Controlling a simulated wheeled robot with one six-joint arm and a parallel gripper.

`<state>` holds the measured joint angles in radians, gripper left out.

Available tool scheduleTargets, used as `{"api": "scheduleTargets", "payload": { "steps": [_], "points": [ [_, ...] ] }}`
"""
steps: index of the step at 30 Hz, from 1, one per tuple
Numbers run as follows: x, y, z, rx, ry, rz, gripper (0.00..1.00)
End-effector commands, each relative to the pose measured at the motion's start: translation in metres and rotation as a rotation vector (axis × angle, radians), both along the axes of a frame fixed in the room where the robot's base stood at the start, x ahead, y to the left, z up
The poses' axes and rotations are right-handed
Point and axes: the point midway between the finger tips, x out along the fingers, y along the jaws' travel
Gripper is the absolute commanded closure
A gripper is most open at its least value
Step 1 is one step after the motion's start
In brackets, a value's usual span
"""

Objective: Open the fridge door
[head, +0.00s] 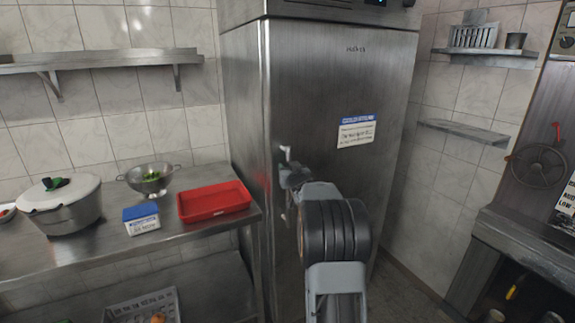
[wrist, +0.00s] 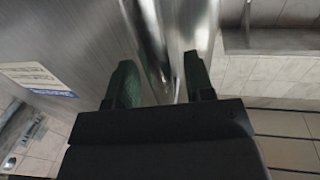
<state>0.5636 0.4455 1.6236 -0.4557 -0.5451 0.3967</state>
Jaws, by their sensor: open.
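The fridge (head: 330,75) is a tall steel cabinet in the middle of the head view. Its door (head: 390,100) looks shut, with a blue and white label on it. The door also fills the upper left of the wrist view (wrist: 65,40). My gripper (head: 288,172) is at the door's left edge, and my arm hides most of the handle there. In the wrist view, my gripper's two green fingers (wrist: 160,82) are apart. The shiny metal handle (wrist: 150,40) runs between them. I cannot tell whether either finger touches it.
A steel table left of the fridge holds a red tray (head: 214,201), a blue and white box (head: 141,219), a colander (head: 150,178) and a lidded pot (head: 62,208). A grill unit with a handwheel (head: 539,166) stands at the right. Floor shows between it and the fridge.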

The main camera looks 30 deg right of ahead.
Motion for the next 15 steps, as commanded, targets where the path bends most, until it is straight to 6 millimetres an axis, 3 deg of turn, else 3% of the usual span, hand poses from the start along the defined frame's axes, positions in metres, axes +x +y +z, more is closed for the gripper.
{"api": "scheduleTargets", "payload": {
  "steps": [6,15],
  "points": [
    [0.016,-0.005,0.0,0.0,0.001,0.001,0.52],
    [0.019,-0.006,0.0,0.0,0.0,0.0,0.52]
  ]
}}
